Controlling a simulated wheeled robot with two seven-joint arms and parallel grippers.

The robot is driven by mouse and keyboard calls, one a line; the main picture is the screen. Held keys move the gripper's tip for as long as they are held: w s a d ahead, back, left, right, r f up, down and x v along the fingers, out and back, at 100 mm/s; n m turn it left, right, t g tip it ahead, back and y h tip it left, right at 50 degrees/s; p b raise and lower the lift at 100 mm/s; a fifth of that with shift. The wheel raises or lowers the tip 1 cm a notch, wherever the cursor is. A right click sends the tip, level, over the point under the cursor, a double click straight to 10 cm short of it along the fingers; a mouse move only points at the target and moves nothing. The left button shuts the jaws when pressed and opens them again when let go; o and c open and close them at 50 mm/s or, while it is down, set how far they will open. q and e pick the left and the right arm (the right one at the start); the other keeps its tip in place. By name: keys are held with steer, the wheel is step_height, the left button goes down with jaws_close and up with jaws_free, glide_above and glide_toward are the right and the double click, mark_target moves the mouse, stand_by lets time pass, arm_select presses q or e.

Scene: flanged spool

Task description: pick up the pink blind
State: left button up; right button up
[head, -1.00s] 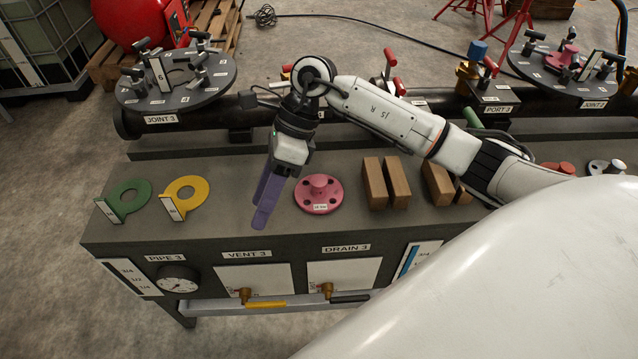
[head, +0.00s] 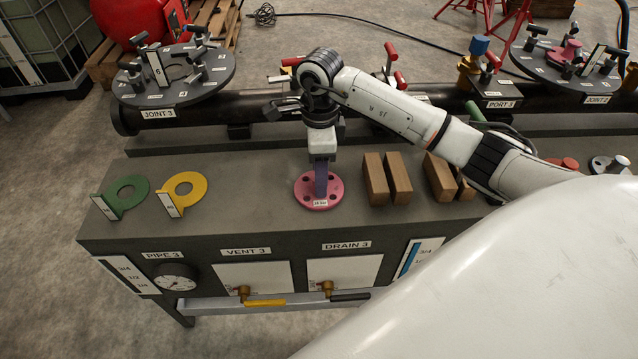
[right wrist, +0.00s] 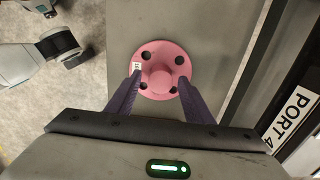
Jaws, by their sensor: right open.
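The pink blind (head: 336,189) is a round flange with bolt holes, a central knob and a small white label. It lies flat on the grey bench top. My right gripper (head: 321,188) points down over it, and its purple fingers hide the knob in the head view. In the right wrist view the pink blind (right wrist: 166,52) lies ahead, with its knob between the two spread fingertips of the right gripper (right wrist: 159,78). The gripper is open, and I cannot tell whether a finger touches the blind. My left gripper is not in view.
Wooden blocks (head: 375,180) stand close to the right of the blind. A yellow ring (head: 187,180) and a green ring (head: 134,185) with tags lie to the left, with bare bench between. A dark pipe (head: 200,112) runs behind.

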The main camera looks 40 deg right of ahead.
steer(key=shift+f, duration=0.75)
jaws_close()
steer(key=shift+w+r, duration=0.1)
